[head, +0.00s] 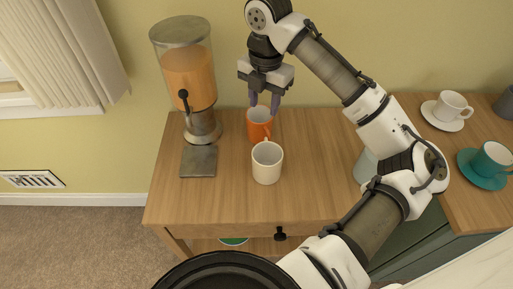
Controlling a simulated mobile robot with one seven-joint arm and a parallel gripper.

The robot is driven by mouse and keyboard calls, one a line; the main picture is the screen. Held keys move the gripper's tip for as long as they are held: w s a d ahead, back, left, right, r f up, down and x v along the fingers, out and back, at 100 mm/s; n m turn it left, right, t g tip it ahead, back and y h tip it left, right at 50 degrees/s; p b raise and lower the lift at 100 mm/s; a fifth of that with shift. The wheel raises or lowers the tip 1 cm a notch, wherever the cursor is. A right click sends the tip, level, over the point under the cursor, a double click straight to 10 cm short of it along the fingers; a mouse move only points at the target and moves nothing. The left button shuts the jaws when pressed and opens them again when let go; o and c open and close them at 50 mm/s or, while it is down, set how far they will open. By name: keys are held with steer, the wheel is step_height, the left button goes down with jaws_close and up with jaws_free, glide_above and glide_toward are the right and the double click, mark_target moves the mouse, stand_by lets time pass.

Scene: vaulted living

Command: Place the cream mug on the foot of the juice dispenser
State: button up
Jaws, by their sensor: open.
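The cream mug (267,166) stands upright on the wooden cabinet top, near its front, with its handle toward the back. An orange mug (258,128) stands just behind it. The juice dispenser (190,75) stands at the back left, with orange juice in a clear tank and a black tap. Its flat grey foot (199,161) reaches forward on the wood, left of the cream mug, and is bare. My gripper (264,103) is open, pointing down, with its fingers at the back of the orange mug's rim. Whether the fingers touch that mug is unclear.
A cream cup on a saucer (441,121), a teal cup on a saucer (485,168) and a grey cup (505,104) stand at the right. A pale object (366,166) is partly hidden behind my arm. The wood right of the cream mug is clear.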

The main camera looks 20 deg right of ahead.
mark_target(266, 138)
steer(key=f, duration=0.8)
steer(key=shift+s+d+f, duration=0.15)
steer(key=shift+d+f, duration=0.05)
steer(key=shift+d, duration=0.15)
steer(key=shift+d+f+p, duration=0.15)
steer(key=shift+f+p, duration=0.45)
steer(key=shift+f, duration=2.1)
jaws_close()
